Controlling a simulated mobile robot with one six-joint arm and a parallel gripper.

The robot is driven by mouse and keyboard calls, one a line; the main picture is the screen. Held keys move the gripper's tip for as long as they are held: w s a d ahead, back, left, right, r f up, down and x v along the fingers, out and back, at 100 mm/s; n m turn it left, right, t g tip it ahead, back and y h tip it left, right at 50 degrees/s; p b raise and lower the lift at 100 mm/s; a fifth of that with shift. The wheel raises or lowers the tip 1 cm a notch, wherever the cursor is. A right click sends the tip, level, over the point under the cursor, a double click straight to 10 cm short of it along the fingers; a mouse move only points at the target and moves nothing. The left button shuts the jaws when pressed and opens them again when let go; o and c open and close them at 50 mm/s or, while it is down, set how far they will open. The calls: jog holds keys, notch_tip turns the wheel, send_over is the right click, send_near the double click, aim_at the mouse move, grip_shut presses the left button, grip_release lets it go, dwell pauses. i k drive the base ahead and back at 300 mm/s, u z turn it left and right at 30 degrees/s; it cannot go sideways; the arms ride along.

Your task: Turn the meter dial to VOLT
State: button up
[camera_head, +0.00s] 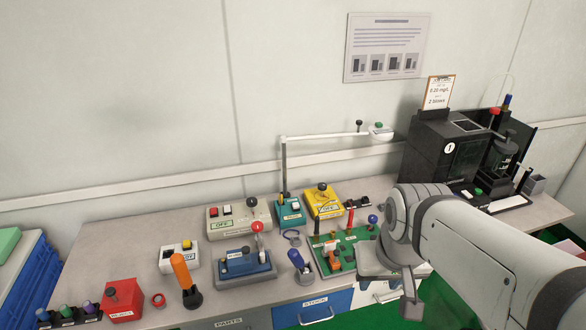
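A yellow tester (325,203) with a black round knob on top stands near the back of the bench. A beige box (240,222) beside it has red and white buttons, a black knob and a green-lettered label. A teal box (291,212) stands between them. The dial markings are too small to read, so I cannot tell which of these is the meter or where its dial points. My gripper (408,305) hangs at the bench's front edge on the right, apart from these boxes. My arm hides part of it, and its opening is unclear.
A green board (345,250) with upright handles lies left of my arm. A blue lever box (245,266), an orange-handled tool (181,270) and a red box (122,299) stand left. A black machine (445,150) stands back right.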

aim_at(321, 186)
jog(key=u, duration=1.3)
jog(key=k, duration=1.4)
jog(key=z, duration=0.75)
jog(key=i, duration=1.65)
jog(key=z, duration=0.05)
